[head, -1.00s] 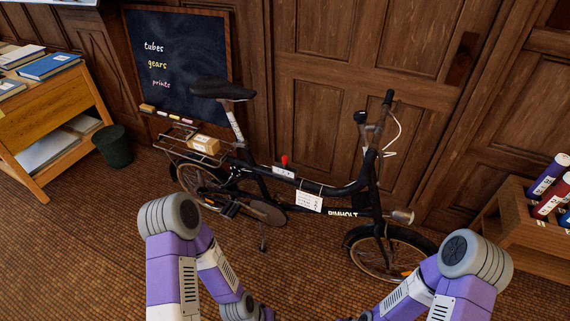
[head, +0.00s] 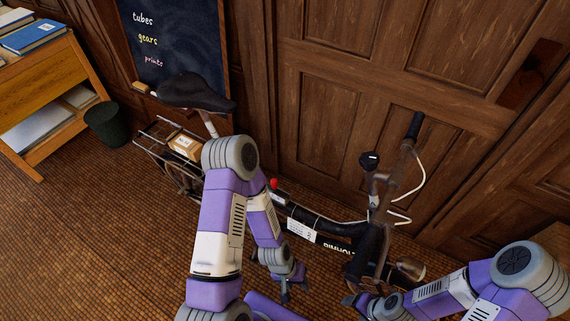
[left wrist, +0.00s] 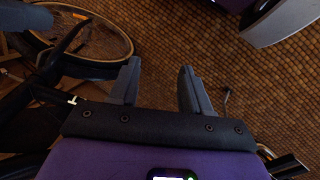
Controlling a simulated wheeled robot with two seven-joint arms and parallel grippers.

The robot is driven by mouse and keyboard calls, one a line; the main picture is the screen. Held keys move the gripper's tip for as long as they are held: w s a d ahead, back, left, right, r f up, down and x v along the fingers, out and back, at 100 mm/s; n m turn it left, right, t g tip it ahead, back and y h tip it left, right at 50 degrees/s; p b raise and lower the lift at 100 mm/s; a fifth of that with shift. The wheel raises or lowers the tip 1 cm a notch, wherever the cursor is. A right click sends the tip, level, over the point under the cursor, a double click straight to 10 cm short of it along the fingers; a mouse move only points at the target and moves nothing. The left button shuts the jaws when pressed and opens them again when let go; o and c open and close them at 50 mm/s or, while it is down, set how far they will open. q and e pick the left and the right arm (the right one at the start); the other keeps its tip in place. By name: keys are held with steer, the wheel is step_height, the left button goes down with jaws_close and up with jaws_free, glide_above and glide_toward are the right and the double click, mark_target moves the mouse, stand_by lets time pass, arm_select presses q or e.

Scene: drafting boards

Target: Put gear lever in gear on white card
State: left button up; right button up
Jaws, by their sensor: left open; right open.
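The gear lever (head: 273,183) is a small red-tipped lever on the bicycle's black frame tube, just right of my left forearm in the head view. My arm partly covers the area around it. The white card (head: 302,230) hangs from the tube to the lower right of the lever; its writing is too small to read. My left gripper (head: 291,291) is below the tube and card, pointing down, apart from the lever. In the left wrist view its two fingers (left wrist: 160,88) are apart with nothing between them.
The bicycle's saddle (head: 195,92), handlebar (head: 414,130) and headlamp (head: 409,271) stand near my arms. A cardboard box (head: 185,146) sits on its rear rack. Behind is a wooden door (head: 330,110). A bin (head: 108,125) and desk (head: 50,95) are at left.

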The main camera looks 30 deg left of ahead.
mark_target(272, 184)
arm_select(q)
steer(key=w+a+r+n+t+h+p, duration=0.2)
steer(key=w+r+n+t+h+p, duration=0.45)
steer(key=n, duration=1.05)
steer(key=w+a+r+n+t+y, duration=0.2)
steer(key=w+a+n+t, duration=0.15)
steer(key=a, duration=0.25)
steer(key=w+a+r+n+t+y+b, duration=0.1)
steer(key=w+a+r+n+t+y, duration=0.15)
steer(key=a+n+t, duration=0.35)
steer(key=w+a+r+n+t+y, duration=0.1)
steer(key=w+a+r+n, duration=0.25)
steer(key=a, duration=0.35)
steer(key=shift+m, duration=0.3)
steer(key=x, duration=0.2)
steer(key=b+x, duration=0.1)
steer(key=x, duration=0.1)
steer(key=a+b+x, duration=0.1)
steer(key=x, duration=0.1)
steer(key=shift+w+f, duration=0.3)
steer(key=shift+f, duration=0.05)
steer(key=shift+w+d+r+b, duration=0.1)
steer(key=shift+w+d+b, duration=0.05)
steer(key=shift+w+b, duration=0.3)
steer(key=shift+c, duration=0.2)
